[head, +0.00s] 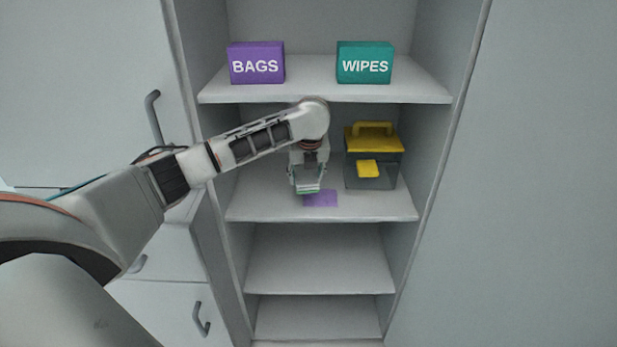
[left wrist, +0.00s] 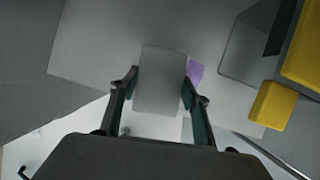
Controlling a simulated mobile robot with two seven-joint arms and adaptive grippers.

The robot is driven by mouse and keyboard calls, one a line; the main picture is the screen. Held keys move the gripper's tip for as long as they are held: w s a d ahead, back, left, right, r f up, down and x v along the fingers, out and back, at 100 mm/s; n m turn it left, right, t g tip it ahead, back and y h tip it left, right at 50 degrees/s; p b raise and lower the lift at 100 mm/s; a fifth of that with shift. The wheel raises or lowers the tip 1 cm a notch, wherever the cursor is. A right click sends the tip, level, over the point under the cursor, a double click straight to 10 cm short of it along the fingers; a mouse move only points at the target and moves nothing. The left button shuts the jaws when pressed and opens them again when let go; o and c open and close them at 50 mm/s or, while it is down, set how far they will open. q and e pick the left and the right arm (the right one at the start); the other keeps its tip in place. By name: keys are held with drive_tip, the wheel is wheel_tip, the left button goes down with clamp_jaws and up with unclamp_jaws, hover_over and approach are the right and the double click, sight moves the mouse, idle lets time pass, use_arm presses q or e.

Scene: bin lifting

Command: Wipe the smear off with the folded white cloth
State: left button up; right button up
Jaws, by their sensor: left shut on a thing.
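My left gripper (head: 307,187) is over the middle shelf, fingers pointing down. It is shut on the folded white cloth (left wrist: 160,82), which shows between the two fingers in the left wrist view. The smear (head: 322,199) is a flat purple patch on the shelf, just right of and in front of the gripper. Part of it also shows in the left wrist view (left wrist: 195,72), beside the right finger; the cloth or finger hides some of it. I cannot tell whether the cloth touches the shelf. My right gripper is in neither view.
A clear box with a yellow lid (head: 374,139) and yellow latch stands on the middle shelf (head: 262,207), right of the gripper. A purple BAGS box (head: 256,63) and a teal WIPES box (head: 365,63) stand on the shelf above. Cabinet walls bound both sides.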

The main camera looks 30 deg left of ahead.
sight(301, 198)
use_arm(q)
drive_tip(key=a+f, duration=0.2)
drive_tip(key=f, duration=0.1)
drive_tip(key=shift+s, duration=0.35)
drive_tip(key=x, duration=0.3)
drive_tip(key=shift+w+r, duration=0.1)
drive_tip(key=shift+s+d, duration=0.2)
drive_tip(key=shift+d, duration=0.2)
drive_tip(key=shift+w+f, duration=0.2)
drive_tip(key=shift+r, duration=0.1)
drive_tip(key=shift+s+d, duration=0.1)
drive_tip(key=shift+f, duration=0.95)
